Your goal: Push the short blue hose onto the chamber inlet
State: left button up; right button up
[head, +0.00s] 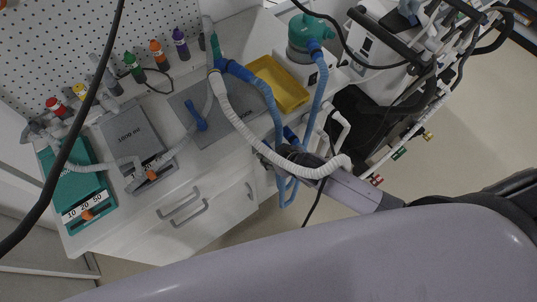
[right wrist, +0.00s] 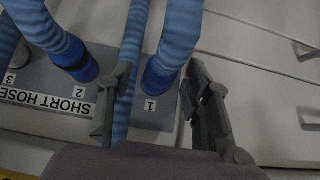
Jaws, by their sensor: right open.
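My right gripper (head: 283,150) reaches in from the lower right in the head view, by the bench's front edge. In the right wrist view its fingers (right wrist: 159,72) are apart. A blue hose with a dark blue cuff (right wrist: 160,75) lies between them, near label 1. Another blue hose length (right wrist: 136,40) passes beside the left finger. Contact with the fingers cannot be told. A second cuffed blue hose (right wrist: 78,62) stands at label 2 on the grey SHORT HOSE plate (right wrist: 25,75). The teal-topped chamber (head: 306,32) stands at the back, with a blue hose (head: 320,65) at its side. My left gripper is not in view.
A white corrugated hose (head: 236,118) arcs over the bench towards my right arm. A yellow tray (head: 278,82) lies behind the gripper. A teal box (head: 77,180) and a grey test lung (head: 132,130) stand at left. A cart with tubes (head: 405,75) is at right.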

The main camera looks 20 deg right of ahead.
jog(key=shift+w+f+p, duration=0.1)
jog(key=shift+p, duration=0.2)
dwell(0.4)
jog(key=shift+c, duration=0.3)
grip_shut()
dwell(0.4)
